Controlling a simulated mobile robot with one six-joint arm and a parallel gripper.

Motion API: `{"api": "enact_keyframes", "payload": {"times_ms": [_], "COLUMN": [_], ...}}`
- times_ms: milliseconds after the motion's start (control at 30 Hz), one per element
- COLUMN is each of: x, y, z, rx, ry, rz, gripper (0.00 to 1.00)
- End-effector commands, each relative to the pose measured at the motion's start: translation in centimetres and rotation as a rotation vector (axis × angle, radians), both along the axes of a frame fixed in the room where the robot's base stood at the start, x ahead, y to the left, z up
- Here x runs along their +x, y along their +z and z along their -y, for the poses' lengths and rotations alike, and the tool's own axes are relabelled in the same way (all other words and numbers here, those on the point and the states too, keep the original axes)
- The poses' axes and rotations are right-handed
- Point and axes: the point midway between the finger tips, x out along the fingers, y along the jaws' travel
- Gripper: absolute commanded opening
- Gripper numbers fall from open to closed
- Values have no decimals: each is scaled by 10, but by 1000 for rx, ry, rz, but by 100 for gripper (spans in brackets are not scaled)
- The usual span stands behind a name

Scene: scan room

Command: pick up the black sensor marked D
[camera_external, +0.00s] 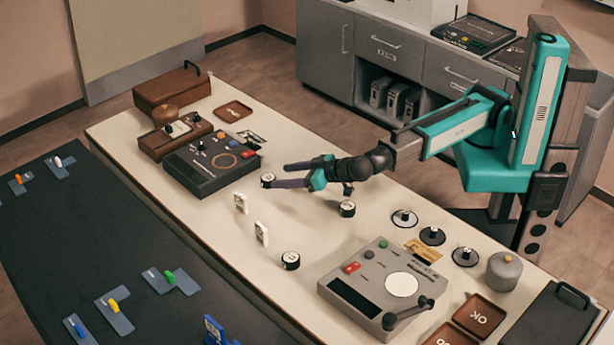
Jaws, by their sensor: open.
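Several small black round sensors with pale marked tops are on the cream table. One sensor (267,180) is just left of my fingertips, another sensor (347,208) is below my wrist, and a third sensor (291,260) is nearer the front. Their marks are too small to read, so I cannot tell which is D. My gripper (281,175) is open and empty, its two dark fingers pointing left above the table. The fingertips are close to the left sensor. I cannot tell their exact height or whether they touch it.
Two white marked blocks (241,203) (262,233) stand near the front. A dark control box (211,170) is to the left, and a grey device with a lever (375,266) is to the right. Black discs (432,236) and a grey weight (504,271) lie farther right.

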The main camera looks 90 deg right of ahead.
Motion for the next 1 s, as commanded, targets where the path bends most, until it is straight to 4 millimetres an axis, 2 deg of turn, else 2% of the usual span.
{"api": "enact_keyframes", "payload": {"times_ms": [267,600,1000], "x": [9,39,43], "y": [-6,-23,-26], "z": [3,13,15], "rx": [-1,0,0], "ry": [-1,-1,0], "rz": [-2,0,0], "gripper": [60,60,60]}}
